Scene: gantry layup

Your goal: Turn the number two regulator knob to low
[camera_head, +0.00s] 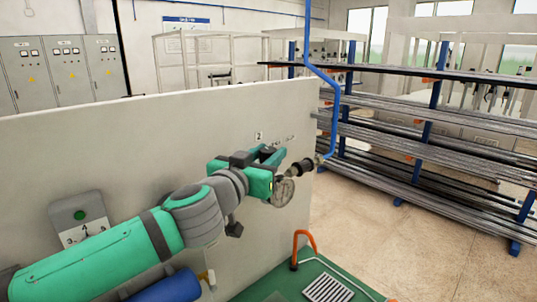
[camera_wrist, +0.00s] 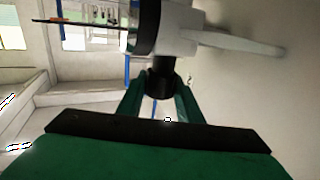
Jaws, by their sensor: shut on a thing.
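The number two regulator (camera_head: 303,167) is on the pale wall panel, below a small "2" label (camera_head: 259,135). A round gauge (camera_head: 284,190) hangs under it, partly behind my gripper. My gripper (camera_head: 275,158) reaches the regulator from the left. In the wrist view, its two green fingers (camera_wrist: 160,92) are shut on the black knob (camera_wrist: 160,80), one on each side. The white regulator body (camera_wrist: 181,38) lies just beyond. The knob is mostly hidden by my gripper in the head view, and I cannot read its setting.
A blue pipe (camera_head: 338,95) runs down to the regulator. A grey plate with a green button (camera_head: 80,215) is on the panel at left. An orange hooked handle (camera_head: 305,240) stands on the green floor area below. Racks of long bars (camera_head: 430,130) stand right, beyond open floor.

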